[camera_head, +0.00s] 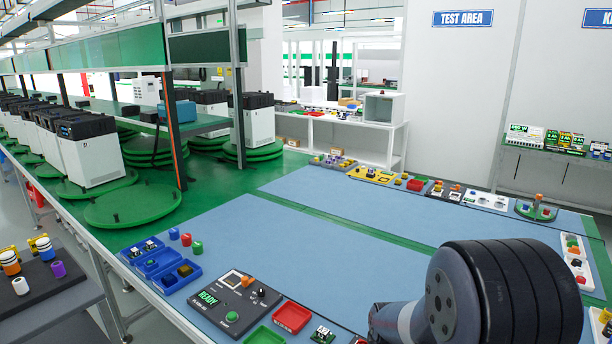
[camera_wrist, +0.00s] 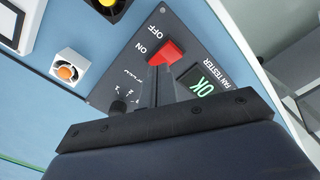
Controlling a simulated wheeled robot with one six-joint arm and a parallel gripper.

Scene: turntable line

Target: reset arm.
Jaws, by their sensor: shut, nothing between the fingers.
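In the head view my arm (camera_head: 490,295) reaches in at the lower right, its large dark joint over the blue mat. My gripper does not show there. In the wrist view my gripper (camera_wrist: 165,82) is shut and empty. Its narrow fingers are at the dark fan tester panel (camera_wrist: 185,40), close to the red switch (camera_wrist: 170,50) marked ON and OFF. I cannot tell whether they touch it. The tester's screen (camera_wrist: 201,82) shows a green OK. A dark knob (camera_wrist: 118,107) is left of the fingers, partly near the gripper's dark body, which hides the panel's lower part.
A white block with an orange button (camera_wrist: 66,73) and a black-and-yellow part (camera_wrist: 112,8) lie near the tester. In the head view a READY panel (camera_head: 232,303), blue bins (camera_head: 162,263) and a red tray (camera_head: 292,317) stand at the front. The middle blue mat (camera_head: 290,240) is clear.

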